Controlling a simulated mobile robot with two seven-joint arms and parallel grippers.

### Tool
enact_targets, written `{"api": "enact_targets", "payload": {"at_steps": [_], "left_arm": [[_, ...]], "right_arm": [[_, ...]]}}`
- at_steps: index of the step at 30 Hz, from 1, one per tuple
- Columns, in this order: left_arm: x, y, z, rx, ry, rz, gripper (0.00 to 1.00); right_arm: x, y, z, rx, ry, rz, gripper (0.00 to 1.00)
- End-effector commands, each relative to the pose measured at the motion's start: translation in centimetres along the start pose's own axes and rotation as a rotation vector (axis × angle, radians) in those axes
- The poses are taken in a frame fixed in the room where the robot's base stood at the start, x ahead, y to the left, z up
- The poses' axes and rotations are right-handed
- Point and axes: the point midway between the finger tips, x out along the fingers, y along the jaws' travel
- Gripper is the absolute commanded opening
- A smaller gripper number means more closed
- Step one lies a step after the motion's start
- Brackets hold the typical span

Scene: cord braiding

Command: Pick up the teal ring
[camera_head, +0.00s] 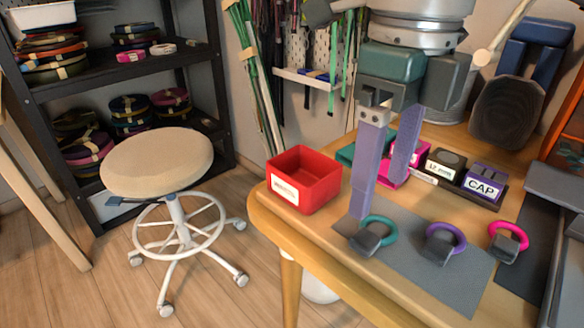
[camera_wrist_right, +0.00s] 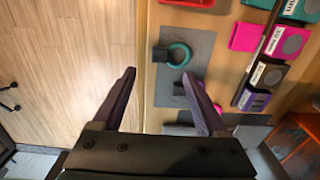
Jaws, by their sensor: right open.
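The teal ring (camera_head: 379,228) leans on a small dark grey block on the grey mat (camera_head: 440,275), near the table's front edge. It also shows in the right wrist view (camera_wrist_right: 186,60), beyond the fingertips. My right gripper (camera_head: 381,195) has two long purple fingers, spread apart and empty. In the head view they reach down from above, one tip just above and left of the teal ring. In the right wrist view the open fingers (camera_wrist_right: 158,75) appear with the ring ahead, apart from both. My left gripper is not in view.
A purple ring (camera_head: 460,236) and a pink ring (camera_head: 509,230) rest on similar blocks to the right. A red open box (camera_head: 304,180) stands at the table's left corner. Labelled containers, including a purple CAP box (camera_head: 482,184), stand behind. A round stool (camera_head: 157,162) is left of the table.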

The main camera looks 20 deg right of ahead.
Motion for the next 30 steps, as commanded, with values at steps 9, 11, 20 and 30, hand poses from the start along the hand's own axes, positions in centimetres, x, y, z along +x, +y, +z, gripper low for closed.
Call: {"api": "enact_targets", "payload": {"at_steps": [9,11,20,30], "left_arm": [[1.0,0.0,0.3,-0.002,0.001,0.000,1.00],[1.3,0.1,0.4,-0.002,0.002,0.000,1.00],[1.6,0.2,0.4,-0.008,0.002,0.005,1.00],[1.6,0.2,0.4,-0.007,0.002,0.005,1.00]], "right_arm": [[4.8,0.0,0.1,-0.002,0.003,0.005,0.75],[5.8,-0.1,0.2,-0.001,0.003,0.005,0.75],[7.8,-0.1,0.3,-0.003,-0.002,0.004,0.75],[7.7,-0.1,0.3,-0.003,-0.001,0.005,0.52]]}}
